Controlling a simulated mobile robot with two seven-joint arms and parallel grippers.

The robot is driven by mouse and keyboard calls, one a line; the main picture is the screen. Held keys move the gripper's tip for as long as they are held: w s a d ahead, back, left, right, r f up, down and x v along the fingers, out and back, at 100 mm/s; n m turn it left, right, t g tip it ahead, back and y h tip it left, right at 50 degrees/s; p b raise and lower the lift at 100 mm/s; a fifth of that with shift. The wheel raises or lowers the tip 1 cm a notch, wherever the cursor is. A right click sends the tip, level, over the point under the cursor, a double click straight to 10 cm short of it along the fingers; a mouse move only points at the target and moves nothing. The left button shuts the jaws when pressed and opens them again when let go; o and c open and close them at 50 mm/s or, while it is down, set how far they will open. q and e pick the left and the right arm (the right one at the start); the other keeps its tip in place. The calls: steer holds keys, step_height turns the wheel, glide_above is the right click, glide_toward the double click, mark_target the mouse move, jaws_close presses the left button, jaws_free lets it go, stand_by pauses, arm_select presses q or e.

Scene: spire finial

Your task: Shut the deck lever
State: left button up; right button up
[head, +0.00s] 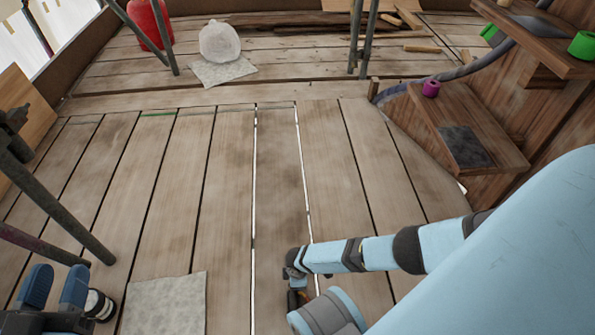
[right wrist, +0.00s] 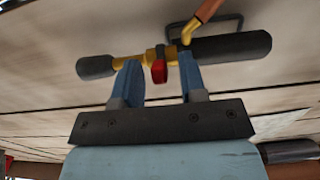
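In the right wrist view, a brass-yellow fitting (right wrist: 132,61) with dark ends lies across the picture by the deck. A small red tab (right wrist: 159,72) shows on it, and an orange lever arm (right wrist: 207,12) rises from it at the upper right. My right gripper (right wrist: 159,62) has its two blue fingers apart, with the red tab between them in the picture; I cannot tell whether they touch the fitting. In the head view, a dark and orange bit (head: 293,299) shows beside my right wrist, mostly hidden. My left gripper (head: 55,284) is open and empty at the lower left.
A pale sheet (head: 165,303) lies near my left gripper. A wooden stepped stand (head: 465,125) with a purple roll (head: 431,88) is at the right. A white bag (head: 219,42) and a red container (head: 150,22) stand at the back. The middle planks are clear.

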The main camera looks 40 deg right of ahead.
jaws_close()
steer(key=shift+w+a+r+g+h, duration=0.1)
steer(key=shift+w+a+g+h, duration=0.1)
steer(key=shift+a+g+h, duration=0.3)
steer(key=shift+w+h, duration=0.1)
steer(key=shift+h, duration=0.2)
steer(key=shift+a+h, duration=0.1)
steer(key=shift+h, duration=0.3)
jaws_free()
